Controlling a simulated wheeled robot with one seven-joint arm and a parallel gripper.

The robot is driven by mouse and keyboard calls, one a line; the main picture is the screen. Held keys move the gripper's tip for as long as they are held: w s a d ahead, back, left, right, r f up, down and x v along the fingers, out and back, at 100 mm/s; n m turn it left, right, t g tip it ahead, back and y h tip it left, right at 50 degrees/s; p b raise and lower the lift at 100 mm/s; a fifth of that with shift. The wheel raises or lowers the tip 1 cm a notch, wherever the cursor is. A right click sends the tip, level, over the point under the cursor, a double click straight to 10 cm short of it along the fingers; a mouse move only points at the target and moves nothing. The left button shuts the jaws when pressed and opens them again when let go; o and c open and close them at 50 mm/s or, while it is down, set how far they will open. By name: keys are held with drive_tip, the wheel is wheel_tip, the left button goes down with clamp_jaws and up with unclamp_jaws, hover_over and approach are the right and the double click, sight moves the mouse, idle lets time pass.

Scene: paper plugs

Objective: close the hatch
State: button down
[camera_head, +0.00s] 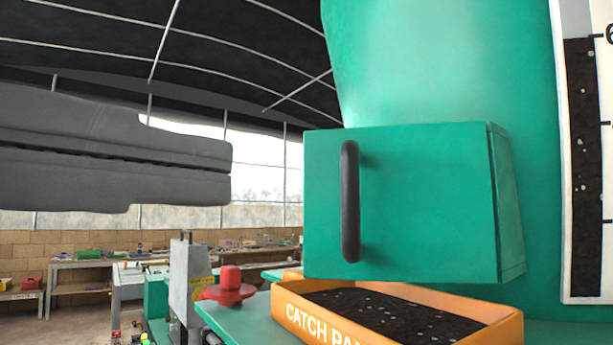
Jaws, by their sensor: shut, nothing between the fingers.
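The hatch (425,200) is a green, nearly square panel on the front of a large green machine body. A black vertical bar handle (350,202) is fixed near its left edge. A narrow green side face shows along its right edge. I cannot tell from this view how far the hatch stands open. My gripper (226,172) is grey and reaches in from the left edge, its two fingers together with only a thin dark line between them. It is empty. Its tips are left of the hatch and handle in the picture, apart from both.
An orange catch pan (300,318) with dark, speckled contents sits below the hatch on a green ledge (235,322). A red knob (230,288) stands left of it. A white scale strip (590,284) is at the right. Workbenches (75,264) line the back wall.

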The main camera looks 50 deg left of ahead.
sight(312, 200)
drive_tip(key=w+a+p, duration=0.3)
drive_tip(key=w, duration=0.9)
drive_tip(key=shift+p, duration=0.4)
drive_tip(key=shift+a+f, duration=0.1)
drive_tip(key=shift+w+a+m+h, duration=0.4)
drive_tip(key=shift+a+m+h, duration=0.3)
drive_tip(key=shift+h, duration=0.25)
drive_tip(key=shift+w+a+m+h, duration=0.35)
drive_tip(key=shift+a+m+h, duration=0.15)
drive_tip(key=shift+a+h, duration=0.35)
drive_tip(key=shift+h, duration=0.4)
drive_tip(key=w+a+b, duration=0.1)
drive_tip(key=w+a, duration=0.3)
drive_tip(key=shift+w, duration=0.1)
drive_tip(key=shift+w+a, duration=0.7)
drive_tip(key=shift+w, duration=0.25)
drive_tip(key=shift+s, duration=0.1)
